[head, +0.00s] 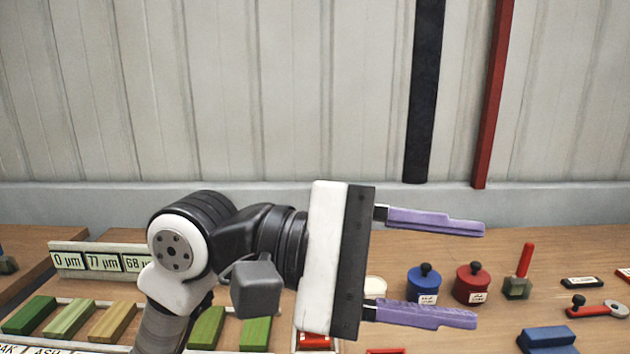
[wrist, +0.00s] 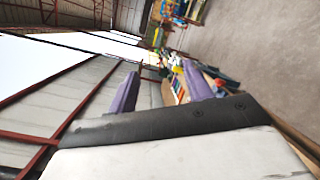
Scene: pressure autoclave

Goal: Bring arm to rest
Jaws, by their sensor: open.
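My gripper (head: 428,268) is held up above the workbench (head: 400,245), its two purple fingers pointing right in the head view. The fingers are wide apart and nothing is between them. The fingers also show in the wrist view (wrist: 158,90), with the bench and its objects beyond them, small and blurred. My arm is bent and rises from the lower left of the head view.
On the bench are a blue pot (head: 424,287), a red pot (head: 472,285), a red-handled lever (head: 523,270), a blue block (head: 547,339) and a red-handled tool (head: 600,310). Several wood strips (head: 70,318) lie left, before a display panel (head: 103,262). A wall (head: 250,90) stands behind.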

